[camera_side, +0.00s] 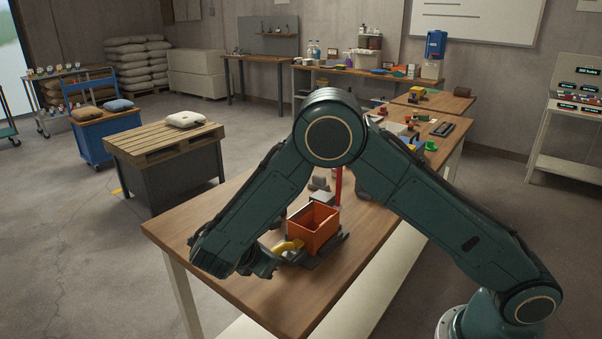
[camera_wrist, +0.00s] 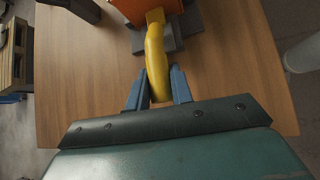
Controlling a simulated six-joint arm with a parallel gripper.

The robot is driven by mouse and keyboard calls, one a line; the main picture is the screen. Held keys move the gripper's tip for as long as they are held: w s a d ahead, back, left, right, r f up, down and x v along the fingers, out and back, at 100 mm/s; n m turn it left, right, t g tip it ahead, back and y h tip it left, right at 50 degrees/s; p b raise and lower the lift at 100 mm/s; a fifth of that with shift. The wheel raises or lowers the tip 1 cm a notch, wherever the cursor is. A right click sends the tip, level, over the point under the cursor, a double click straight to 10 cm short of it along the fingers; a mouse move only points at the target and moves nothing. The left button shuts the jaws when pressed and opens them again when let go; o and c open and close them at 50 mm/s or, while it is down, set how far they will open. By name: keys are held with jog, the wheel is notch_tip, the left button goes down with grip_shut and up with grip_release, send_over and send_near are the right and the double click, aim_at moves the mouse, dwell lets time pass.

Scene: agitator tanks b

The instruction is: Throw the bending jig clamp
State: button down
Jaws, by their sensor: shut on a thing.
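The bending jig (camera_side: 325,259) sits on the wooden table as a dark grey base, with an orange box-shaped part (camera_side: 312,232) on it. A yellow clamp handle (camera_side: 288,245) sticks out from its left side. In the wrist view the yellow handle (camera_wrist: 155,55) runs from the orange part (camera_wrist: 140,8) down between the blue fingers of my gripper (camera_wrist: 157,86). My gripper is shut on the handle near its free end. In the side view my gripper (camera_side: 266,262) is partly hidden by my own arm.
A red upright post (camera_side: 338,186) and small grey blocks (camera_side: 319,184) stand just behind the jig. Colourful small items lie farther back on the table. A pallet-topped stand (camera_side: 165,150) is on the left, across a floor gap.

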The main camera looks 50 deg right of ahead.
jog(key=c, duration=1.2)
grip_release()
jog(key=shift+c, duration=0.2)
jog(key=v, duration=1.4)
jog(key=shift+d, duration=0.15)
jog(key=s+d+r+m+t+y, duration=0.1)
jog(key=s+d+r+m+y, duration=0.25)
jog(key=d+r, duration=0.3)
jog(key=s+d+r+m+y, duration=0.2)
jog(key=s+d+r+m, duration=0.1)
jog(key=d+r+m, duration=0.3)
jog(key=s+d+m+t+y, duration=0.1)
jog(key=s+m, duration=0.2)
jog(key=s, duration=0.6)
jog(key=s+d+m+t+y, duration=0.1)
jog(key=s+m, duration=0.3)
jog(key=s, duration=0.6)
jog(key=shift+d+r+t+y, duration=0.15)
jog(key=shift+d+t+y, duration=0.3)
jog(key=shift+y, duration=0.3)
